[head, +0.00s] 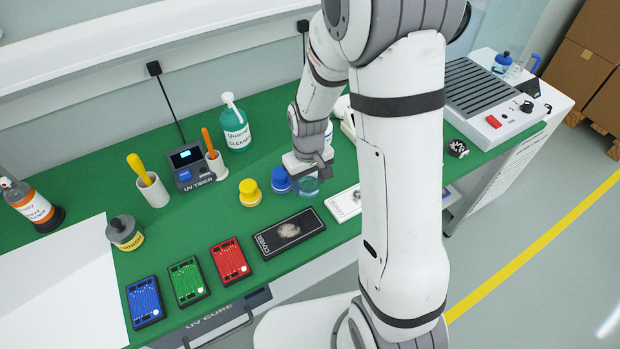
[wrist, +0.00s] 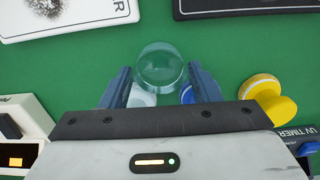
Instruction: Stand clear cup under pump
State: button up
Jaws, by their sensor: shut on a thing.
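The clear cup (head: 308,187) is a small see-through bluish vessel, near the middle of the green bench. My gripper (head: 307,171) is shut on it from the far side. In the wrist view the cup (wrist: 161,67) sits between the tips of my two blue fingers (wrist: 160,90). I cannot tell whether its base touches the bench. The pump bottle (head: 237,130) is teal with a white pump head, upright at the back of the bench, left of my gripper.
A blue knob-shaped piece (head: 281,180) and a yellow one (head: 250,193) stand left of the cup. The UV timer (head: 191,167) and a white holder with an orange handle (head: 216,165) stand near the bottle. A black cover plate (head: 290,233) lies in front.

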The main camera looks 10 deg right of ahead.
jog(key=shift+f, duration=0.15)
jog(key=o, duration=1)
jog(key=shift+o, duration=0.2)
